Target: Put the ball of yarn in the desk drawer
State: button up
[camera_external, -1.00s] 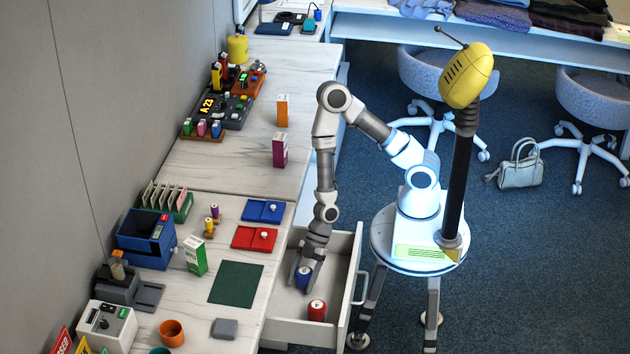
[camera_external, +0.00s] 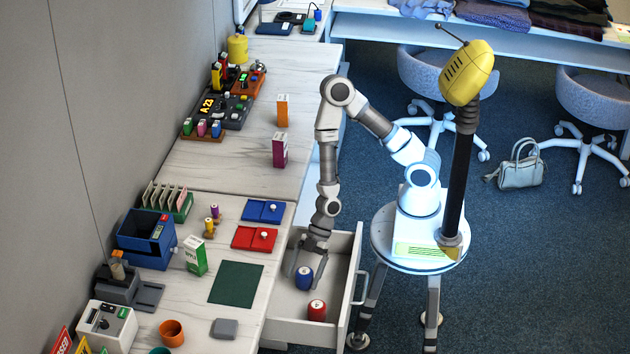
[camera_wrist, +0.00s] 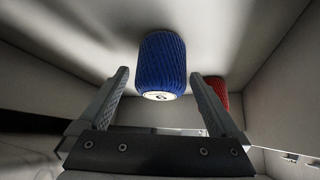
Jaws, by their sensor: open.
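The blue ball of yarn (camera_external: 304,278), a ribbed blue cylinder shape with a pale end, rests inside the open desk drawer (camera_external: 285,322). It also shows in the wrist view (camera_wrist: 162,64), beyond and between the fingertips. My gripper (camera_external: 305,272) is open above the drawer floor, with its fingers around or just above the blue yarn. In the wrist view my gripper (camera_wrist: 160,85) has its two fingers spread wide, with a gap to the yarn. A red yarn-like item (camera_external: 317,310) stands in the drawer nearer the front, and shows behind the right finger (camera_wrist: 219,91).

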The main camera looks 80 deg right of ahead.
jog(key=p+v, duration=0.8)
jog(key=v, duration=0.2)
dwell(0.6)
